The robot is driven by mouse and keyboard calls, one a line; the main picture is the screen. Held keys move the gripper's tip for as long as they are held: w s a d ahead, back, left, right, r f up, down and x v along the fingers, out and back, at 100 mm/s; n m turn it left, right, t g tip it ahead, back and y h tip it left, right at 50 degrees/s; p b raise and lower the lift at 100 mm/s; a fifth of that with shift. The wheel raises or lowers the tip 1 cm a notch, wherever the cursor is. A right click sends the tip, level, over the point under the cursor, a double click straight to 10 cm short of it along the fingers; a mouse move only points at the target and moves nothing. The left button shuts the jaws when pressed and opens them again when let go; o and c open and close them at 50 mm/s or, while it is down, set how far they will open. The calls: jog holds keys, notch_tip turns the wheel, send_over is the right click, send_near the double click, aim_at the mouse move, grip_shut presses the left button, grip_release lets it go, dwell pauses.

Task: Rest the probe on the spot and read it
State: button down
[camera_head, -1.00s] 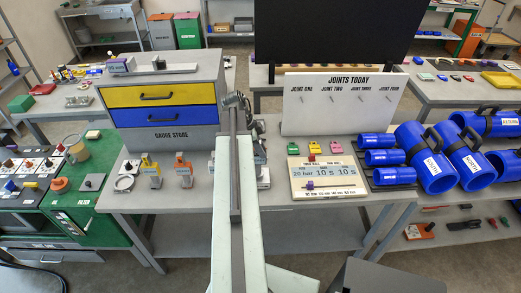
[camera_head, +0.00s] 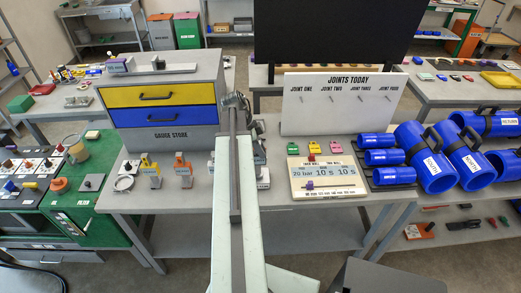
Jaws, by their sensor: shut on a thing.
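My arm reaches forward over the middle of the grey bench (camera_head: 230,215). My gripper (camera_head: 238,100) is at its far end, in front of the right edge of the gauge store. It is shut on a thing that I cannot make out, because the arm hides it. A yellow gauge-like tool (camera_head: 150,170) and an orange one (camera_head: 183,170) stand on the bench left of the arm. Grey parts (camera_head: 263,178) show partly behind the arm. I cannot tell which item is the probe, and no marked spot is clear.
The gauge store (camera_head: 160,135) has yellow and blue drawers. The "JOINTS TODAY" board (camera_head: 340,115) stands right of the arm, with a settings panel (camera_head: 325,182) before it. Large blue pipe pieces (camera_head: 430,165) fill the bench's right end. A green bench (camera_head: 88,215) is at left.

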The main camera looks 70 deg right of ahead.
jog(key=shift+f+b, duration=0.5)
jog(key=shift+f, duration=0.05)
dwell(2.5)
jog(key=c, duration=1.1)
grip_release()
jog(key=p+v, duration=0.7)
jog(key=v, duration=0.1)
jog(key=shift+f, duration=0.1)
